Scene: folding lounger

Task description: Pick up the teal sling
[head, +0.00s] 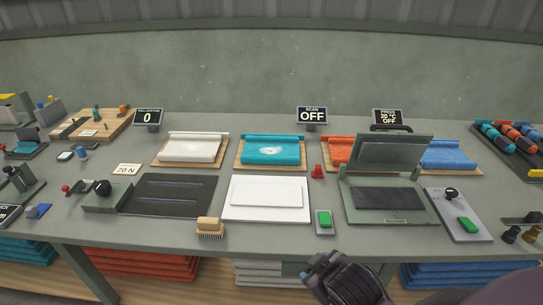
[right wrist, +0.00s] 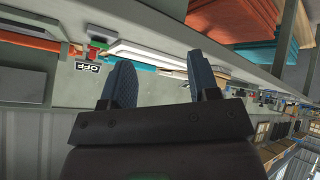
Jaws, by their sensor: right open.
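The teal sling (head: 271,150) is a folded teal cloth with a rolled far edge and a pale patch in its middle. It lies on a wooden board (head: 240,167) at the back middle of the bench. My right gripper shows at the bottom of the head view as a dark arm part (head: 345,282), in front of the bench edge and well apart from the sling. In the right wrist view my right gripper (right wrist: 160,85) is open, with two blue-grey fingers apart and nothing between them. My left gripper is not in view.
A white slab (head: 267,192) lies in front of the sling. A white cloth (head: 193,147) is left of it; orange (head: 338,149) and blue (head: 447,155) ones are right. An open press (head: 390,185) stands right, a brush (head: 209,226) at the front edge. A red object (head: 317,171) is near the sling.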

